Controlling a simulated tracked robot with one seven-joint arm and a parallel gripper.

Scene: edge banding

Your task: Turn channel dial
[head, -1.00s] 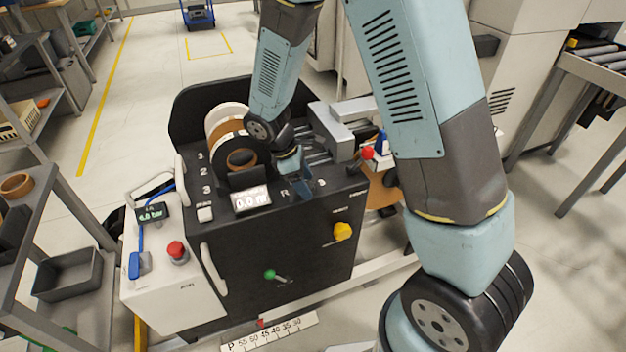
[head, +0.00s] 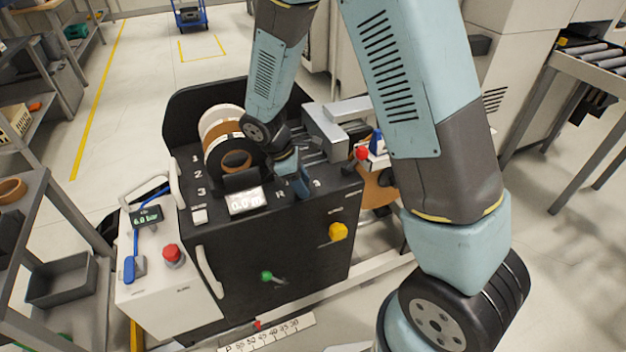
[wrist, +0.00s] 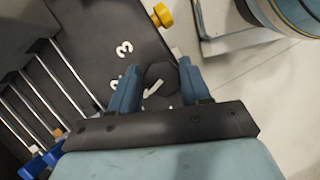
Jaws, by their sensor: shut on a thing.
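The channel dial (wrist: 160,74) is a dark, round knob with a pale mark near it, between my fingers in the wrist view. It sits on the black machine top beside white printed numerals. My gripper (wrist: 158,68) has its two blue fingers on either side of the dial and is shut on it. In the head view my gripper (head: 301,188) points down at the top panel, right of the lit display (head: 246,200). There the fingers hide most of the dial. I cannot read the dial's setting.
A banding reel (head: 232,158) stands left of my gripper. A red-knobbed lever (head: 361,154) is close on the right. A yellow knob (head: 338,232) and a green-tipped lever (head: 267,276) are on the front face. A red button (head: 173,255) is on the white box at left.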

